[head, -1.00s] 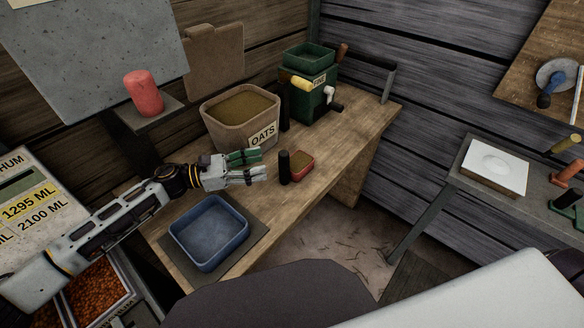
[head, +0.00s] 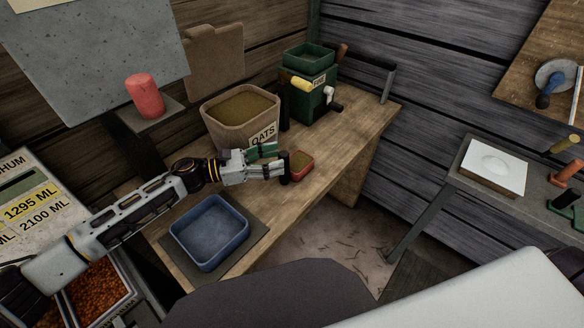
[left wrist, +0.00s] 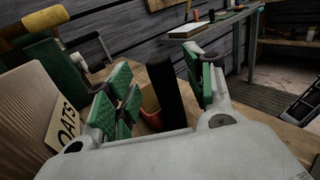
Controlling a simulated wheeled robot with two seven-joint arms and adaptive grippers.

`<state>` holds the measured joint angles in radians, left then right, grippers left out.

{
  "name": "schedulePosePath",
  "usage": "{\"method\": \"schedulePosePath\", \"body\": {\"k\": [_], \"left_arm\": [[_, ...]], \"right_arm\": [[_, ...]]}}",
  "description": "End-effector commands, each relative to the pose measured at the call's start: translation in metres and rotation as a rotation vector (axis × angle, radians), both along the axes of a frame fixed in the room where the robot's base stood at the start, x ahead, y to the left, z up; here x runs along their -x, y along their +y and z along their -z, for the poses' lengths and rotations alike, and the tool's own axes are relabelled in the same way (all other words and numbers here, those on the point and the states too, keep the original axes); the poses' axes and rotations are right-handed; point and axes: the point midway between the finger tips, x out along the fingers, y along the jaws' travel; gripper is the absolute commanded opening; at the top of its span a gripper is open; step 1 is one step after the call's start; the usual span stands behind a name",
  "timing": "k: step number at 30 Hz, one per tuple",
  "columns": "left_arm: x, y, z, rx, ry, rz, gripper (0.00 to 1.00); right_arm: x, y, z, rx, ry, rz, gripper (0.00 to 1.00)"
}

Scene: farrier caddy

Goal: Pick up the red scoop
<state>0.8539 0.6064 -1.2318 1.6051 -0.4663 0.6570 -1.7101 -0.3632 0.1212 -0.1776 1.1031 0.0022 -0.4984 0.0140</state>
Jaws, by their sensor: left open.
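The red scoop (head: 303,167) sits on the wooden bench, with oat-coloured contents and a black upright handle (head: 285,172) on its left side. My left gripper (head: 277,162) is open at the handle. In the left wrist view the black handle (left wrist: 168,88) stands between the green-padded fingers, nearer the right one, with a gap on its left. Part of the red scoop (left wrist: 151,108) shows behind the fingers there. Its lower part is hidden by my gripper. My right gripper is not in view.
A tan oats bin (head: 225,126) stands close behind my left gripper. A green box-like device (head: 315,99) with a yellow handle is at the back of the bench. A blue tray (head: 208,262) lies on a dark mat in front. The bench right of the scoop is clear.

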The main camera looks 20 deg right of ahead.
Motion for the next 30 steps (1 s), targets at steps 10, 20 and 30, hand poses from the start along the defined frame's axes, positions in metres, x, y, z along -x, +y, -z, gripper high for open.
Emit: {"method": "schedulePosePath", "body": {"k": [10, 20, 30], "left_arm": [[0.000, -0.013, 0.001, 0.000, 0.001, 0.000, 0.53], [0.000, -0.013, 0.001, 0.000, 0.001, 0.000, 0.53], [0.000, -0.013, 0.001, 0.000, 0.001, 0.000, 0.11]], "right_arm": [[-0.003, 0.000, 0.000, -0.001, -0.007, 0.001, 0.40], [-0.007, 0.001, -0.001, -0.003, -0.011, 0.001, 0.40], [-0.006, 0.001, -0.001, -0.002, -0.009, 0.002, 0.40]]}}
